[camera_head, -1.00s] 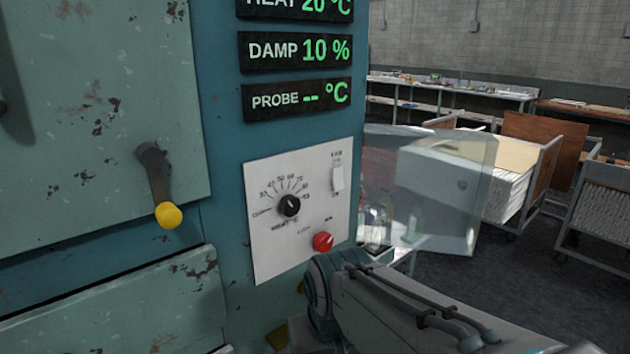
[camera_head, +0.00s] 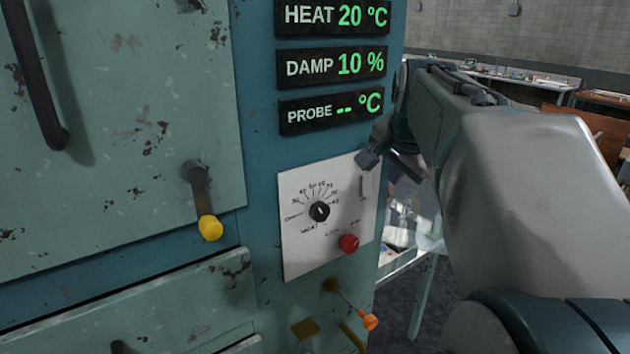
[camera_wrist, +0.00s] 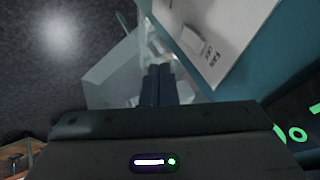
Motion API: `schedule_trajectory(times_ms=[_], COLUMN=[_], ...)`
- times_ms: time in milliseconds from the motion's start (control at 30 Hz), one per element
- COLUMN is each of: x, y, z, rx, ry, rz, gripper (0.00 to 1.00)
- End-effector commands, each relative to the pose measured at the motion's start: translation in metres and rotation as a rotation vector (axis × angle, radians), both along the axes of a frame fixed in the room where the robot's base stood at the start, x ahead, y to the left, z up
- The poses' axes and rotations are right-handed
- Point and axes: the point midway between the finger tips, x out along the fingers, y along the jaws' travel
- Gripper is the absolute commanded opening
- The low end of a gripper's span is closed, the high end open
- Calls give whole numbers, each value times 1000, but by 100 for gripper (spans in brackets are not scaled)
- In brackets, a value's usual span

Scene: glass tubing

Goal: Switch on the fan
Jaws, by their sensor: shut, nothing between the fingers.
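The fan switch (camera_head: 366,186) is a small white rocker at the upper right of the white control panel (camera_head: 300,255). In the wrist view the switch (camera_wrist: 195,42) sits beside the FAN lettering. My gripper (camera_head: 369,159) is shut and empty, its tips close to the top of the switch. In the wrist view the closed fingers (camera_wrist: 160,72) point toward the panel, to the left of and below the switch. I cannot tell whether they touch it. Which way the rocker is tipped is too small to tell.
The panel also carries a black dial (camera_head: 319,211) and a red button (camera_head: 348,243). A yellow-knobbed lever (camera_head: 209,228) is on the left door. An orange-tipped rod (camera_head: 370,322) sticks out below.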

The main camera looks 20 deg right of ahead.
Motion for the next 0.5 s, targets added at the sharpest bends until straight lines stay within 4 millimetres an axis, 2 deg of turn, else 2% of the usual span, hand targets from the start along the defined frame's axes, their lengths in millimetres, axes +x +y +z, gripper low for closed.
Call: schedule_trajectory(times_ms=[200, 500], x=[9, 42], y=[-3, -15], z=[-14, -66], rx=[0, 2], ry=[3, 7], rz=[1, 1], gripper=[0, 0])
